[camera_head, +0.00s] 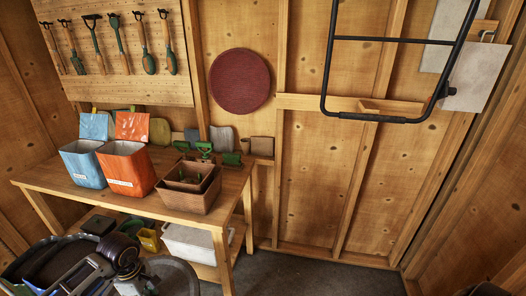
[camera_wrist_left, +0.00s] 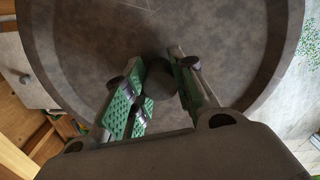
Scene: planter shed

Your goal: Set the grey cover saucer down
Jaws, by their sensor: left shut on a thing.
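The grey cover saucer (camera_wrist_left: 232,35) fills most of the left wrist view as a wide round disc with a raised rim. My left gripper (camera_wrist_left: 157,84) has its green-padded fingers closed around the dark round knob at the disc's middle. In the head view my left arm reaches in at the bottom left, in front of the bench. Its gripper cannot be made out clearly there, and curved dark rims show around it. What lies directly beneath the saucer is hidden. My right gripper is not in view.
A wooden bench (camera_head: 52,184) bears a blue bin (camera_head: 83,165), an orange bin (camera_head: 126,170) and a brown box (camera_head: 187,188). A white crate (camera_head: 190,243) stands on its lower shelf. Tools hang above. The dark floor (camera_head: 290,272) right of the bench looks clear.

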